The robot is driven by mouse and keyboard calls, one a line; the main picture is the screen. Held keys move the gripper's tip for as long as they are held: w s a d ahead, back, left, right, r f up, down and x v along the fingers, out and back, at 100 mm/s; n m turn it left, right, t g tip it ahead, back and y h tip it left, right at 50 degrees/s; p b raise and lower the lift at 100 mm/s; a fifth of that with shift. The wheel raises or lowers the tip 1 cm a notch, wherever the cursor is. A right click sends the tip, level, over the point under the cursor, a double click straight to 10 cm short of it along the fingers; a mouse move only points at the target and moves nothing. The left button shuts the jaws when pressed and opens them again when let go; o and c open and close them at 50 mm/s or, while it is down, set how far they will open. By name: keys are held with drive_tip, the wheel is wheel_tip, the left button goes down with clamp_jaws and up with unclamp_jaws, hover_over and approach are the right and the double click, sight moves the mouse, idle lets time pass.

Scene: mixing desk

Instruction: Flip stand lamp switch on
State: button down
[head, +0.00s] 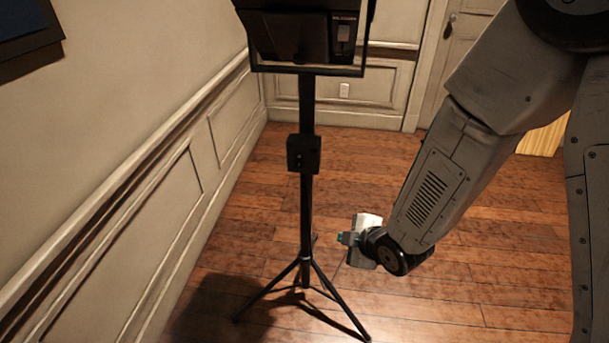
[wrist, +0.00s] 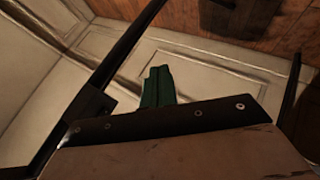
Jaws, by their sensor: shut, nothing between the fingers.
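The stand lamp (head: 307,190) is black and stands upright on a tripod, left of centre in the head view. Its lamp head is at the top, partly cut off by the frame edge. My gripper (head: 346,238) is low, right of the pole and well below the lamp head, apart from the switch. The switch cannot be made out in the wrist view, where a dark pole slants at left.
A dark box (head: 304,153) sits midway up the pole. The tripod legs (head: 340,300) spread near my gripper. A panelled wall (head: 140,170) runs along the left, with a door (head: 463,40) behind.

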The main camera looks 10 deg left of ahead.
drive_tip(key=w+a+r+n+t+y, duration=0.1)
drive_tip(key=a+r+n+t+y, duration=0.3)
drive_tip(key=r, duration=0.5)
drive_tip(key=a+n+y, duration=0.1)
drive_tip(key=n+y, duration=0.1)
drive_tip(key=shift+a+r+n+y, duration=0.2)
drive_tip(key=shift+r+n+y, duration=0.1)
drive_tip(key=shift+r+n, duration=0.1)
drive_tip(key=shift+w, duration=0.2)
